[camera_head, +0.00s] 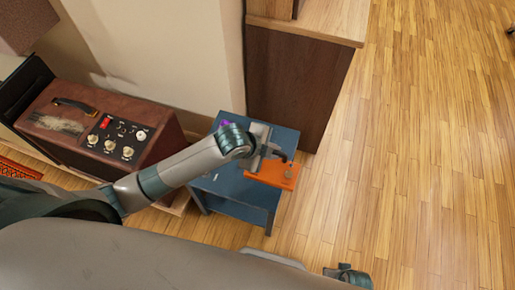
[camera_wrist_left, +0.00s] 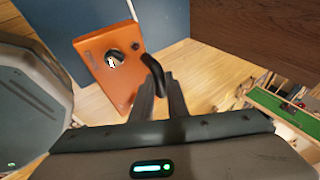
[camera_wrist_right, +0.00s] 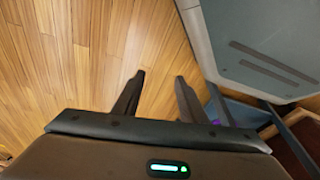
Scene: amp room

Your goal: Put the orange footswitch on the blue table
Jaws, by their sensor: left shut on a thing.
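The orange footswitch (camera_head: 283,176) is a flat box with a round metal button. It overlaps the right edge of the blue table (camera_head: 228,187) in the head view. In the left wrist view the footswitch (camera_wrist_left: 118,82) shows tilted, with wood floor and a blue surface behind it. My left gripper (camera_head: 277,153) is shut on a black curved piece (camera_wrist_left: 152,68) that appears to join the footswitch's edge. Whether the footswitch touches the table cannot be told. My right gripper (camera_wrist_right: 159,80) is open and empty over the floor.
A purple item (camera_head: 224,124) lies at the table's back. A dark wooden cabinet (camera_head: 290,85) stands right behind the table. The wood floor (camera_head: 420,160) at right is clear.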

